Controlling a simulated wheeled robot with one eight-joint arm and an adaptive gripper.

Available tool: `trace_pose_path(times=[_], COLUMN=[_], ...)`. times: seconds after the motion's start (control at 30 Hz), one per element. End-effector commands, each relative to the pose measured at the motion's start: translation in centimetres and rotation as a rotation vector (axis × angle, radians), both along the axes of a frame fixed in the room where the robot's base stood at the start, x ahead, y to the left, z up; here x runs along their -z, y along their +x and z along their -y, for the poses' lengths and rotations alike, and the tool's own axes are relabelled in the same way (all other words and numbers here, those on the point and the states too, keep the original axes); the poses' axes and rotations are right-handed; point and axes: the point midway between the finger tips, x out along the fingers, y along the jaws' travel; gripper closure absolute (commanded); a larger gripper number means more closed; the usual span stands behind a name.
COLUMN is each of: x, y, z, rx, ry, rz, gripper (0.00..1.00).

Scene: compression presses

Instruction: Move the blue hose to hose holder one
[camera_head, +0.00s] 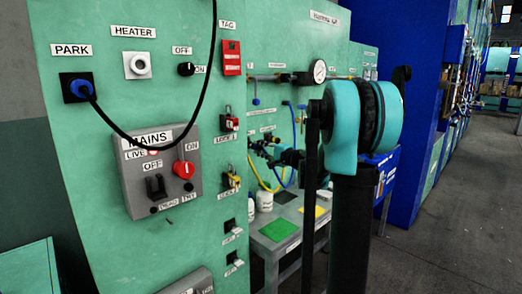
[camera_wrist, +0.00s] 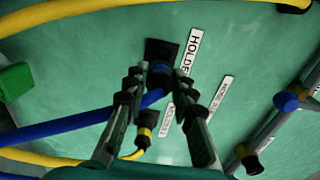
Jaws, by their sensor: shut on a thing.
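The blue hose (camera_wrist: 75,126) runs in from the left in the wrist view and ends in a blue connector between my fingertips. My gripper (camera_wrist: 160,82) is shut on this end. The connector's tip lies against or just in front of a black square holder (camera_wrist: 160,48) on the green panel. I cannot tell whether it is seated. A label beside it starts with "HOLDE"; its number is hidden. In the head view my gripper (camera_head: 268,147) is at the panel, and part of the blue hose (camera_head: 293,125) hangs to its right.
A yellow hose (camera_wrist: 65,15) curves around, and a yellow-banded connector (camera_wrist: 145,133) sits below my fingers. A pipe with a blue knob (camera_wrist: 287,101) is at right. In the head view, a small table (camera_head: 258,240) stands below, and a black cable (camera_head: 207,90) hangs at left.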

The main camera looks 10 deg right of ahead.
Motion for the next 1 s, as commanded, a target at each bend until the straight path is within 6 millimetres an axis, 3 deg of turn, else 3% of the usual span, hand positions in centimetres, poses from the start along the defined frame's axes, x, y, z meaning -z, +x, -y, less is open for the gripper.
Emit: trace_pose_path(times=[1.0], x=[0.0], y=[1.9], z=[-1.4], rx=[0.0], ry=[0.0], rz=[0.0], gripper=[1.0])
